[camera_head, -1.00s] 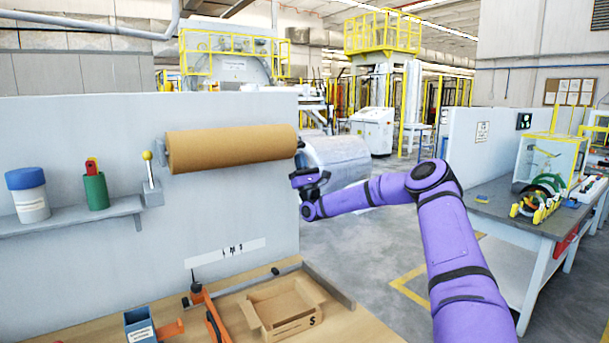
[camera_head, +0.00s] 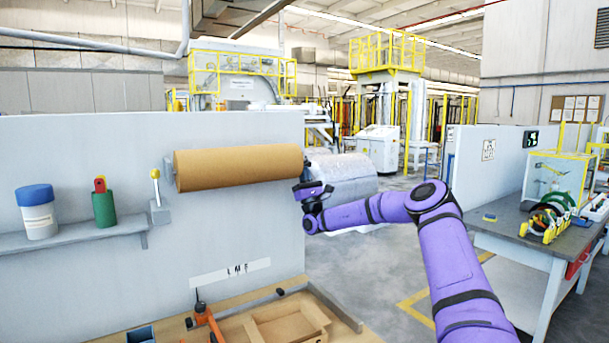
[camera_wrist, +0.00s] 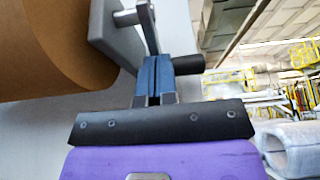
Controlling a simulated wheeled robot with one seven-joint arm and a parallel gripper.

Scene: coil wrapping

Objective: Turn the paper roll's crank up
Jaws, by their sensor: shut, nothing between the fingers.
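The brown paper roll (camera_head: 238,168) is mounted level on the grey panel, and its edge fills the upper left of the wrist view (camera_wrist: 45,50). My gripper (camera_head: 308,186) is just below the roll's right end. In the wrist view its blue fingers (camera_wrist: 153,78) are together, with nothing held. The crank's metal arm (camera_wrist: 147,25) comes down beside the grey bracket (camera_wrist: 118,30), behind the fingertips. Its dark handle (camera_wrist: 188,64) sticks out to the right, close beside the fingers. I cannot tell whether they touch. In the head view my gripper mostly hides the crank.
A large wrapped coil (camera_head: 338,180) stands behind my gripper.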

